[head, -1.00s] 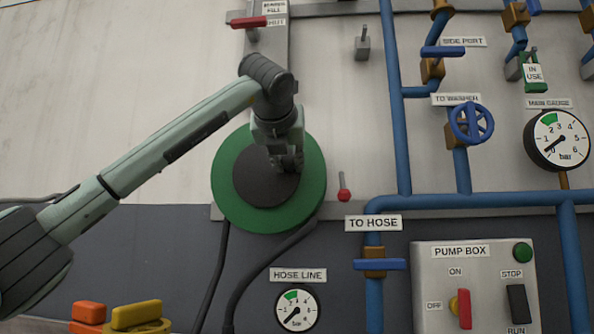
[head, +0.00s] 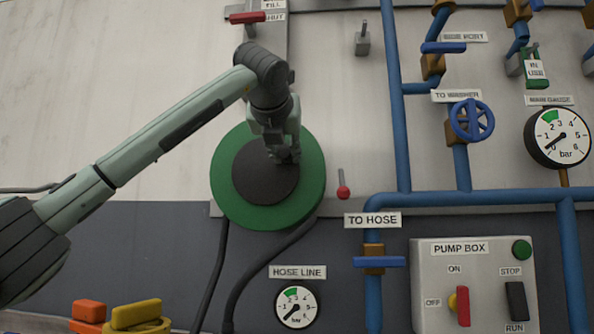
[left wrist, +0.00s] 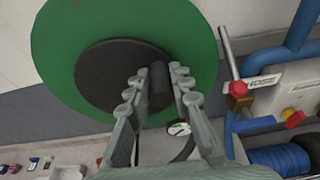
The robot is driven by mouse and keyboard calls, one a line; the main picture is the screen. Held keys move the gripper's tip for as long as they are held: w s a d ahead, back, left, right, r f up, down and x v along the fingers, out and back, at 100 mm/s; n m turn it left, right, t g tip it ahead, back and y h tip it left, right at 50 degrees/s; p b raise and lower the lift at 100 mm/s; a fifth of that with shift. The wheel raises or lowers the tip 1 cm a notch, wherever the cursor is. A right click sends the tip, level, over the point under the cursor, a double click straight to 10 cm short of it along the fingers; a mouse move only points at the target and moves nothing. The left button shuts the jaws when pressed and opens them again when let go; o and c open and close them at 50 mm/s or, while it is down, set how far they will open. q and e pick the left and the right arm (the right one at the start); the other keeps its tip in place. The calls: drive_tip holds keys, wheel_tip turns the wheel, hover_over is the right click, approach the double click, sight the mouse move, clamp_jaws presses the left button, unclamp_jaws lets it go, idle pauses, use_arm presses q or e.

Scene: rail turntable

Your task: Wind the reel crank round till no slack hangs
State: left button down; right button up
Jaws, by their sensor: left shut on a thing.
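The hose reel is a green disc (head: 228,196) with a dark grey round hub (head: 258,186), mounted on the wall. The reel fills the top left of the left wrist view (left wrist: 55,55). My left gripper (head: 286,156) is at the upper right part of the hub. In the left wrist view, its fingers lie on either side of a dark upright crank knob (left wrist: 158,88) and are shut on it. A black hose (head: 262,266) hangs in a curve below the reel, with a second dark line to its left. My right gripper is out of view.
A red-tipped lever (head: 343,191) stands just right of the reel. Blue pipes (head: 395,100) with valves, the pump box (head: 450,285) and the hose line gauge (head: 297,306) are right and below. The wall left of the reel is bare.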

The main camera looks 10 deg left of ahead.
use_arm(q)
drive_tip(key=shift+a+r, duration=0.55)
drive_tip(key=shift+r, duration=0.1)
drive_tip(key=shift+a+f, duration=0.1)
drive_tip(key=shift+a, duration=0.1)
